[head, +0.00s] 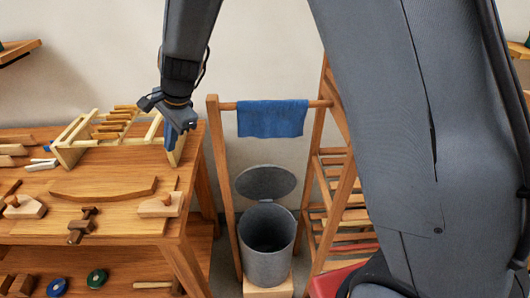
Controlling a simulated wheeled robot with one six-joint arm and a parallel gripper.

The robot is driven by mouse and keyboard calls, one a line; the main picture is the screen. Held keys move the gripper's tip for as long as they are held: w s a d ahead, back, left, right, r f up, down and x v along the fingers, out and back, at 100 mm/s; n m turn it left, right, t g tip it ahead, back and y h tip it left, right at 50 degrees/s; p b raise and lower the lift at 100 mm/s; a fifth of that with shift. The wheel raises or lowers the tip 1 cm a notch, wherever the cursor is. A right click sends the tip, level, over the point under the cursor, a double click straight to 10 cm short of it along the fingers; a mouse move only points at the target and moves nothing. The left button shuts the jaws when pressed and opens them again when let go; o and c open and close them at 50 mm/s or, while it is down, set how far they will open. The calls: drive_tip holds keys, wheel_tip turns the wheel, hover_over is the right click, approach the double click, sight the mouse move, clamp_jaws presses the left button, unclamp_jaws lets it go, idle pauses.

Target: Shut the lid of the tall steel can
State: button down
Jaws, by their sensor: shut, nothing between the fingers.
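The tall steel can (266,262) is a grey cylinder standing upright on a low wooden block, between the workbench and a wooden rack. Its round grey lid (266,182) is open, raised and tilted up behind the rim, so the dark inside shows. My gripper (172,138) is up and to the left of the can, over the right end of the workbench. It points down, its fingers are shut and it appears empty. It looks close to a small wooden rack, but I cannot tell whether they touch.
The workbench (110,205) on the left carries wooden planes and a small rack (112,128). A blue cloth (272,118) hangs on a rail above the can, with posts on either side. A slatted wooden shelf (340,215) stands to the right. My arm hides much of the right side.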

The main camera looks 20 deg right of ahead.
drive_tip(key=w+a+r+t, duration=0.1)
drive_tip(key=w+a+r, duration=0.1)
drive_tip(key=w+r, duration=0.4)
drive_tip(key=w+d+f+m+g+h+b, duration=0.1)
drive_tip(key=w+d+f+m+b, duration=0.1)
drive_tip(key=w+d+f+b, duration=0.25)
drive_tip(key=w+d+f+m+b, duration=0.1)
drive_tip(key=w+d+f+b, duration=0.25)
drive_tip(key=w+d, duration=0.25)
drive_tip(key=w+d+f+m+g+h+b, duration=0.1)
drive_tip(key=d+f+m+g+b, duration=0.3)
drive_tip(key=d, duration=0.7)
drive_tip(key=w+d+f+m+g+h+b, duration=0.15)
drive_tip(key=d+f, duration=0.45)
drive_tip(key=d, duration=0.6)
drive_tip(key=s+a+f+p, duration=0.1)
drive_tip(key=s+f+p, duration=0.3)
drive_tip(key=s+f, duration=0.3)
drive_tip(key=shift+a+f+m+p, duration=0.3)
drive_tip(key=shift+f+m, duration=0.05)
drive_tip(key=shift+f, duration=1.45)
drive_tip(key=shift+y, duration=0.25)
